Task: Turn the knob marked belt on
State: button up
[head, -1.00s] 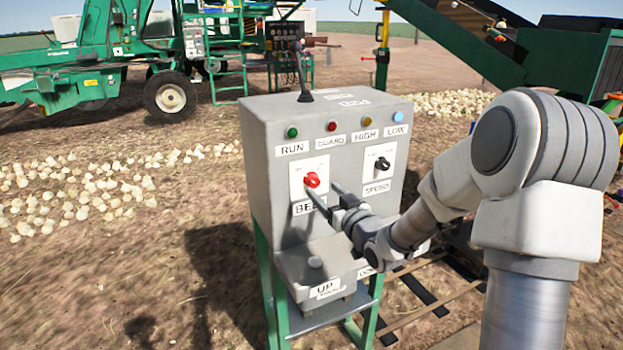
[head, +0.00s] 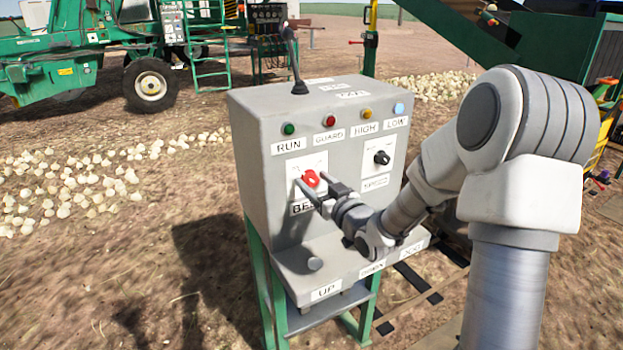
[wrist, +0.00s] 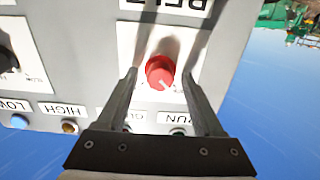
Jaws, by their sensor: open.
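The red belt knob (head: 311,178) sits on a white plate on the front of a grey control box (head: 262,150), above a partly covered label reading "BE". In the wrist view the red knob (wrist: 160,72) shows upside down with a pale pointer mark. My gripper (head: 325,192) is open, with one finger on each side of the knob. In the wrist view my gripper's fingers (wrist: 160,80) stand apart from the knob, with a gap on both sides. I cannot tell how deep the fingertips reach.
A black speed knob (head: 382,157) is to the right. RUN, GUARD, HIGH and LOW lamps (head: 330,122) line the top. A lever (head: 298,80) stands on the box. A lower shelf (head: 330,262) carries more labels. Onions (head: 75,180) lie on the ground at left.

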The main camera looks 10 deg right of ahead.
dwell(0.3)
grip_shut()
jog(key=shift+m, duration=0.3)
jog(key=m+p, duration=0.1)
jog(key=m, duration=0.3)
jog(key=shift+r+m, duration=0.1)
jog(key=shift+m, duration=0.2)
jog(key=m+p, duration=0.2)
jog(key=m, duration=0.2)
jog(key=shift+w+d+m, duration=0.1)
jog(key=shift+m, duration=0.2)
jog(key=m+p, duration=0.2)
jog(key=m, duration=0.2)
jog(key=shift+m, duration=0.3)
jog(key=shift+m+p, duration=1)
jog(key=shift+m, duration=0.8)
jog(key=shift+f, duration=0.2)
